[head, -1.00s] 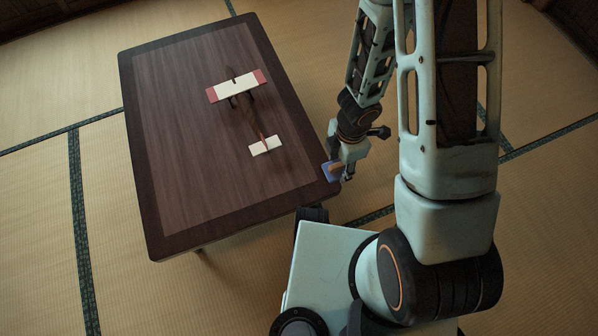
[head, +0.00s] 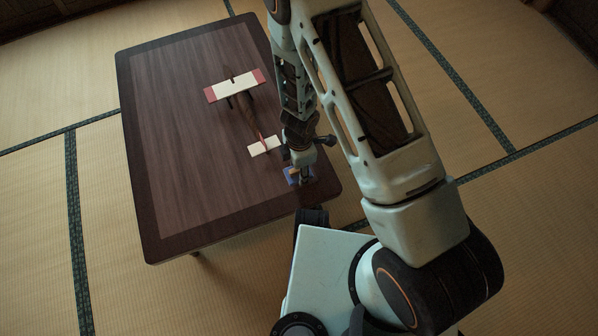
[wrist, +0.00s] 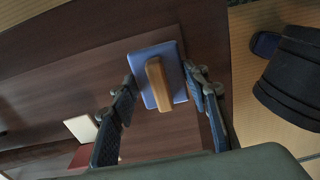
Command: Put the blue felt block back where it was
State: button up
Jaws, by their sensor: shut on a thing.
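The blue felt block (head: 290,180) is a flat blue pad with a wooden grip on top. It is over the near right part of the dark wooden table (head: 180,215); whether it touches the tabletop is unclear. My gripper (head: 302,176) is shut on it. In the wrist view the block (wrist: 172,60) lies between the fingers of my gripper (wrist: 160,80), its light wooden bar facing the camera. In the head view my gripper partly hides the block.
A model aeroplane (head: 236,86) with a white, red-tipped wing and a pale tail lies on the table, just up and left of my gripper. The table's left half is clear. Tatami floor (head: 520,220) surrounds the table.

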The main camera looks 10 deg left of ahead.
jog(key=shift+f, duration=0.75)
jog(key=shift+f, duration=0.15)
jog(key=o, duration=1.5)
jog(key=shift+o, duration=0.2)
notch_tip(320, 180, up, 12)
jog(key=p, duration=0.7)
jog(key=shift+d, duration=0.1)
jog(key=shift+w+r, duration=0.1)
jog(key=shift+r, duration=0.1)
